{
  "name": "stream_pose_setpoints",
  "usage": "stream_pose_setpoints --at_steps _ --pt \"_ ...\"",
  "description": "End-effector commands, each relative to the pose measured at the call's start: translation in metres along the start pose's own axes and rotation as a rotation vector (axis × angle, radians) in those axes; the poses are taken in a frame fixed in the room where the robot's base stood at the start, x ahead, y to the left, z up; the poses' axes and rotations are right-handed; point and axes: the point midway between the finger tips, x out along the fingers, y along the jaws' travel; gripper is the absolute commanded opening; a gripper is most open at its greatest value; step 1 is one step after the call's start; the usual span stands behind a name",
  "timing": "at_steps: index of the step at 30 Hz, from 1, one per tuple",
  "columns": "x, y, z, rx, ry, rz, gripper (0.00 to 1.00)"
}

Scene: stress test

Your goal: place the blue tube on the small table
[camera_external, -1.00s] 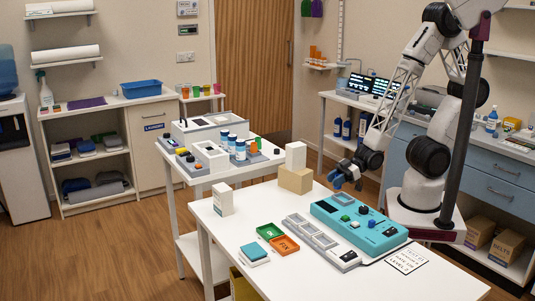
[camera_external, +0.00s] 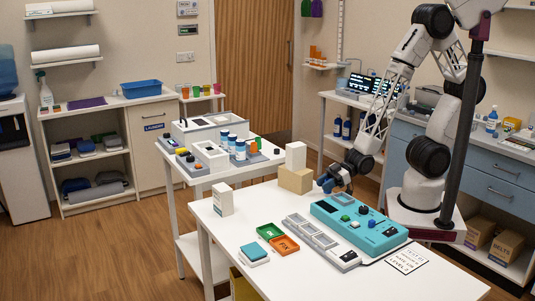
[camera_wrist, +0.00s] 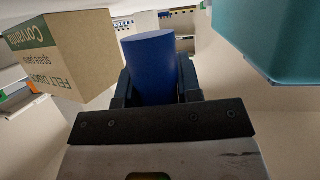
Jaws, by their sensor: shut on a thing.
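The blue tube (camera_wrist: 155,65) stands between the fingers of my gripper (camera_wrist: 155,88) in the wrist view. My gripper is shut on it. In the external view my gripper (camera_external: 330,184) is over the far edge of the front white table, between a cardboard box and a teal device; I cannot tell its exact height. A smaller white table (camera_external: 178,172) stands behind and left of the front table, carrying trays and blue-capped bottles. A little white stand (camera_external: 205,97) with coloured cups is by the back wall. I cannot tell which is the small table.
The cardboard box (camera_external: 295,180) with a white box on top is close to my gripper's left; it also shows in the wrist view (camera_wrist: 65,55). The teal device (camera_external: 358,228) is in front. A white carton (camera_external: 223,199) and green and orange trays (camera_external: 284,244) stand farther left.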

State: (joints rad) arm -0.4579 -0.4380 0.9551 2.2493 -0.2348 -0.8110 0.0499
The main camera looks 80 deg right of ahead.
Motion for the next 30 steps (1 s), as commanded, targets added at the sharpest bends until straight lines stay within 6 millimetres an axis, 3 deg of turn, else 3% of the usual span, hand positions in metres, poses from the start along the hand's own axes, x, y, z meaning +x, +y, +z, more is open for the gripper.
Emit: stream_pose_setpoints --at_steps 6,22,23,24,27,30 --pt "0.007 -0.001 0.019 0.001 0.000 0.000 0.10" --pt "0.009 -0.001 0.025 0.000 -0.001 0.000 0.10" --pt "0.009 -0.001 0.024 0.000 -0.001 0.000 0.37" --pt "0.009 -0.001 0.024 0.000 0.000 0.000 0.43" --pt "0.009 -0.001 0.024 0.000 0.000 0.000 0.58" --pt "0.009 -0.001 0.024 0.000 0.000 0.000 0.58"
